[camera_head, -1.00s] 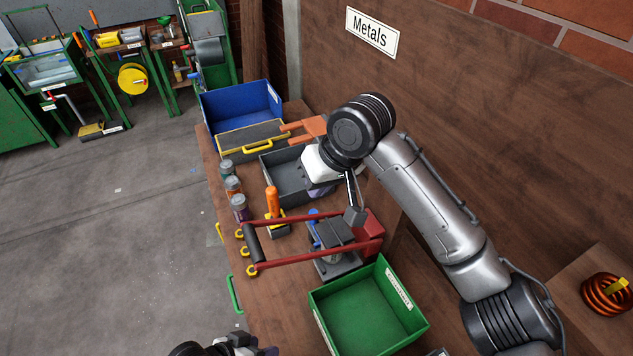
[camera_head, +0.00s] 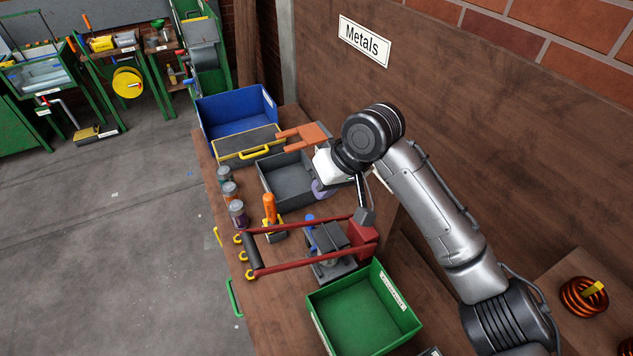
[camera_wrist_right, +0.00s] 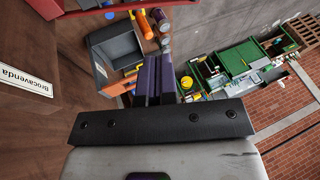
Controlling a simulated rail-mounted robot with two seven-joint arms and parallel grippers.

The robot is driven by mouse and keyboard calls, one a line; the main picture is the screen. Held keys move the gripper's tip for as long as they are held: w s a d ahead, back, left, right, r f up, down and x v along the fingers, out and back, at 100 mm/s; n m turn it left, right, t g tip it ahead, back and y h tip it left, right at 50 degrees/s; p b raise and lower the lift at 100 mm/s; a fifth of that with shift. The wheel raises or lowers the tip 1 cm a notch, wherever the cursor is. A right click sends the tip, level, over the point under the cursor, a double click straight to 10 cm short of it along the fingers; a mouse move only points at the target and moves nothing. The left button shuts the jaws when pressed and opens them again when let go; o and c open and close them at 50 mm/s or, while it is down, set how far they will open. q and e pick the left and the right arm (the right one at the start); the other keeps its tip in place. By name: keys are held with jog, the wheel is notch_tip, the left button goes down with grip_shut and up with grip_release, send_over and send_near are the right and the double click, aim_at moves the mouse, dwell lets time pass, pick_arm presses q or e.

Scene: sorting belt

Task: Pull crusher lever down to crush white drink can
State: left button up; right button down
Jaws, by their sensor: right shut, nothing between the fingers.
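The can crusher (camera_head: 335,240) stands on the bench, dark grey with a red block. Its red lever arms reach left to a dark crossbar handle (camera_head: 252,250). I cannot make out the white drink can in either view; the lever and crusher body hide part of the chamber. My right gripper (camera_head: 320,188) is above the grey tray, behind the crusher and apart from the lever handle. Its purple fingers (camera_wrist_right: 154,75) are shut and empty in the right wrist view. A red part (camera_wrist_right: 100,8) shows at the top there. My left gripper is out of view.
A green bin (camera_head: 316,318) stands in front of the crusher. The grey tray (camera_head: 268,185), blue bin (camera_head: 210,128), a yellow-edged case (camera_head: 240,145), jars (camera_head: 237,212) and an orange-handled tool (camera_head: 269,208) crowd the bench. A wooden wall rises at the right.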

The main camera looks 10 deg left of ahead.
dwell(0.3)
jog(key=v, duration=1.3)
jog(key=shift+r+b, duration=0.3)
jog(key=shift+b, duration=0.1)
jog(key=shift+s+d, duration=0.1)
jog(key=shift+d, duration=0.05)
